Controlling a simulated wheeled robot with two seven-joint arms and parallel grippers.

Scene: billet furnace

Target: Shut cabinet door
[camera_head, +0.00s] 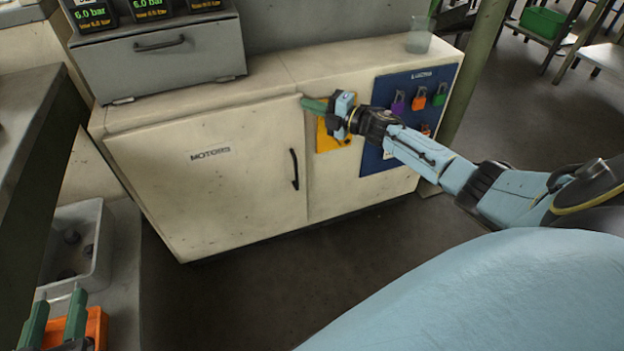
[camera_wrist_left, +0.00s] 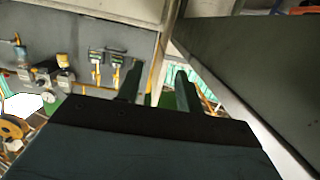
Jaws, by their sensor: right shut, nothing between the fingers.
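The cream cabinet door (camera_head: 215,179) labelled MOTORS has a black vertical handle (camera_head: 294,169) near its right edge. The door looks closed or almost closed; a thin dark gap shows along its top edge. My right gripper (camera_head: 306,103) is shut and empty, with its green fingertips at the door's upper right corner. I cannot tell whether they touch it. My left gripper (camera_head: 54,318) is at the lower left, its two green fingers apart and empty. In the left wrist view its fingers (camera_wrist_left: 158,86) are also apart.
A blue board (camera_head: 398,100) with coloured padlocks is right of the door. A grey box (camera_head: 160,55) and a glass (camera_head: 418,36) stand on the cabinet top. A grey bin (camera_head: 78,246) is at left. The floor (camera_head: 260,270) before the cabinet is clear.

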